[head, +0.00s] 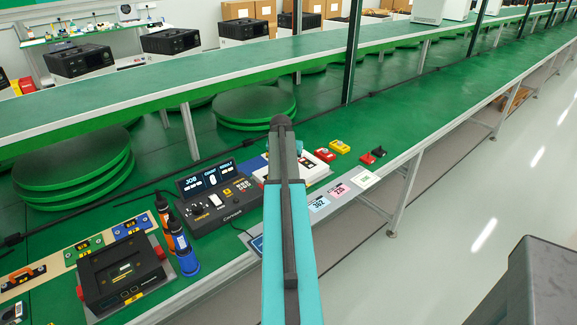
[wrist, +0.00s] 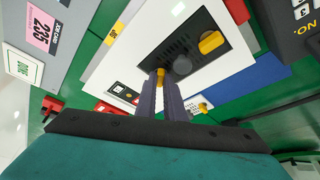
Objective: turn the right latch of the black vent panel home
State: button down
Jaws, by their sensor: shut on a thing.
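In the head view the white housing (head: 318,171) shows only partly past my arm, which hides the gripper and latches.
A black control console (head: 225,203) stands left of my arm, with blue and orange bottles (head: 183,250) beside it. Number cards (head: 319,204) lie at the bench edge. Red and yellow parts (head: 339,146) and small switches (head: 372,156) lie to the right. Farther right the green bench is clear.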

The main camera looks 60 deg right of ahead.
jog(key=m, duration=0.1)
jog(key=m+g, duration=0.1)
jog(key=m, duration=0.1)
jog(key=shift+w+d+m+b, duration=0.1)
jog(key=shift+w+m+b, duration=0.1)
jog(key=shift+m+b, duration=0.1)
jog(key=shift+m+g, duration=0.8)
jog(key=shift+m, duration=0.6)
jog(key=c, duration=1.8)
grip_release()
jog(key=shift+c, duration=0.2)
jog(key=shift+b, duration=0.3)
jog(key=b+v, duration=0.1)
jog(key=v, duration=1.3)
jog(key=shift+b, duration=0.4)
